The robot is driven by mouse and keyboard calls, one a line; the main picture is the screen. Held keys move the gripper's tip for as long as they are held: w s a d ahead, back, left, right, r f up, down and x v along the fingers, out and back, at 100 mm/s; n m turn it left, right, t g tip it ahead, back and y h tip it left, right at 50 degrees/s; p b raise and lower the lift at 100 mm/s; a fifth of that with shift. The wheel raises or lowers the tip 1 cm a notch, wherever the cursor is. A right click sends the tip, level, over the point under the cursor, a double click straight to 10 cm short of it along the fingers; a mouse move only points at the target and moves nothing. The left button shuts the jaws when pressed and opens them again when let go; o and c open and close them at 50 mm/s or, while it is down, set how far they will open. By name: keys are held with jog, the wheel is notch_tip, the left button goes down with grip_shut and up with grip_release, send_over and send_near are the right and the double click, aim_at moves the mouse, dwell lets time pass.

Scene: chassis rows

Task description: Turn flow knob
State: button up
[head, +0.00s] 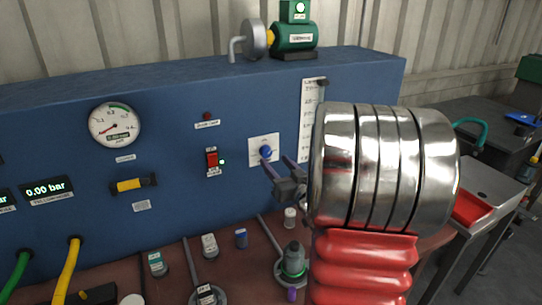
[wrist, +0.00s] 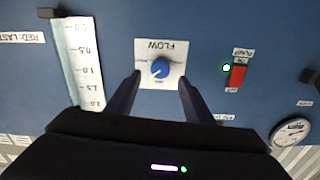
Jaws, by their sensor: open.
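The flow knob is a small round blue knob (head: 266,151) on a white square plate (head: 257,142), set in the blue panel. In the wrist view the knob (wrist: 160,69) shows upside down, with the word FLOW on its plate (wrist: 150,47). My gripper (head: 276,162) is open and points at the panel, close in front of the knob and slightly low in the head view. In the wrist view the knob lies between the dark fingers of my gripper (wrist: 160,80), apart from both. The remaining depth to the knob is hard to tell.
A gauge (head: 115,125) and yellow handle (head: 134,184) are further left. Bottles and stands, including a dark flask (head: 293,260), stand below.

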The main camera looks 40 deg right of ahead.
aim_at(268, 153)
jog(key=shift+x, duration=2.75)
jog(key=c, duration=1)
